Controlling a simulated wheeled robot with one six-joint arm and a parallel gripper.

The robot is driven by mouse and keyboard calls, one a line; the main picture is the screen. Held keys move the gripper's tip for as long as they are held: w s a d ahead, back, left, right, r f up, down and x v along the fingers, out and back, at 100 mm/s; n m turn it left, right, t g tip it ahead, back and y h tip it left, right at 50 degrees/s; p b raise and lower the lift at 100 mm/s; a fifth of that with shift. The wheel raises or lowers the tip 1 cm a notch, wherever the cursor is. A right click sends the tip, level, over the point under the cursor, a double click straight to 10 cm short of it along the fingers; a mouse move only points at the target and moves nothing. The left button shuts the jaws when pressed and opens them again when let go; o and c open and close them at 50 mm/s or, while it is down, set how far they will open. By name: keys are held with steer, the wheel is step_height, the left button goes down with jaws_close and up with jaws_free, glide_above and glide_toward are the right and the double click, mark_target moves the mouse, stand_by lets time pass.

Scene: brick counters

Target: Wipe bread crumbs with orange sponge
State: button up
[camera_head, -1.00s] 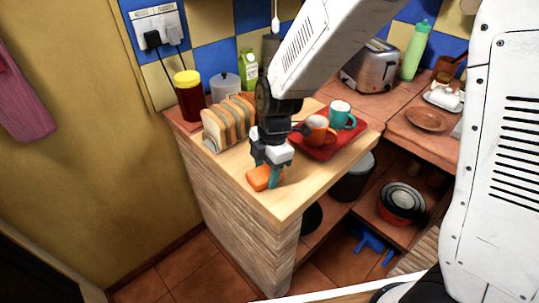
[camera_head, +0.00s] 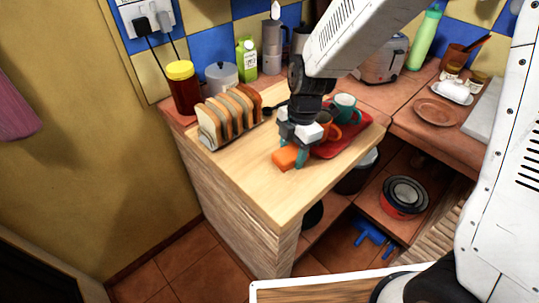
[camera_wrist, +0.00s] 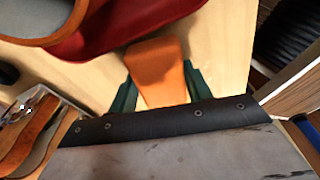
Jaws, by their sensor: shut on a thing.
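The orange sponge (camera_head: 285,158) is on or just above the light wooden counter top (camera_head: 250,185), left of the red tray (camera_head: 340,143). My gripper (camera_head: 292,160) is shut on it, pointing down. In the wrist view the sponge (camera_wrist: 158,72) sits between the two green fingers, close beside the edge of the red tray (camera_wrist: 120,28). I cannot make out any bread crumbs on the counter in these frames.
Sliced bread (camera_head: 230,115) stands in a rack on the counter's left. An orange mug (camera_head: 328,128) and a teal mug (camera_head: 345,106) are on the tray. A red-brown jar (camera_head: 184,92) stands behind the bread. The counter's front left is clear.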

steer(key=r, duration=0.2)
steer(key=shift+s+a+r, duration=0.15)
steer(key=shift+a+r, duration=0.05)
steer(key=shift+r, duration=0.2)
steer(key=shift+d+r, duration=0.1)
steer(key=shift+r, duration=2.6)
